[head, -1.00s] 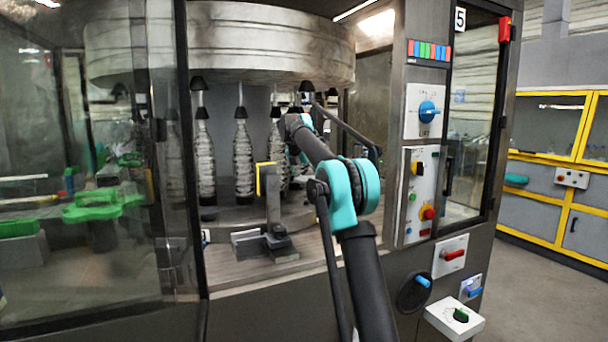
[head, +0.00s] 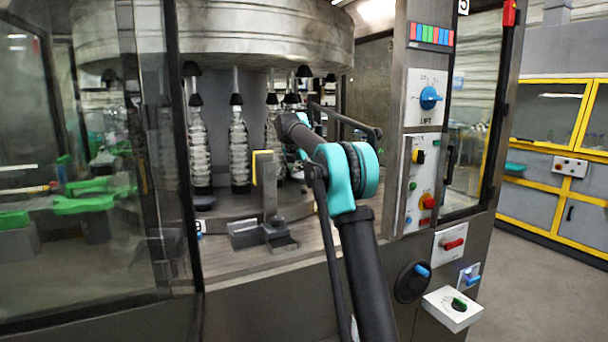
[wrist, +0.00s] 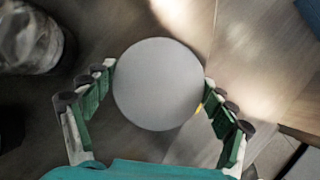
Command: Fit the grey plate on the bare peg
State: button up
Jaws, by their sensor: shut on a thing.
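The grey plate (wrist: 158,84) is a smooth round disc seen face-on in the middle of the wrist view. My gripper (wrist: 159,76) is shut on it, with green-padded fingers at its left and right edges. The plate covers what lies directly behind it. In the head view my arm reaches into the machine and its end is hidden behind my own arm links, so the plate does not show there. I cannot make out the bare peg in either view.
A grey bracket with a yellow-edged plate (head: 267,185) stands on the machine deck (head: 225,263), left of my arm. Clear bottles (head: 238,150) hang or stand behind it under a metal drum (head: 215,40). A control panel (head: 424,185) and door frame lie to the right.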

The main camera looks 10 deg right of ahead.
aim_at(304, 184)
jog(key=shift+f, duration=0.15)
jog(key=shift+f, duration=1.75)
jog(key=o, duration=1.1)
jog(key=v, duration=1.2)
jog(key=shift+s+d, duration=0.1)
jog(key=shift+s, duration=0.1)
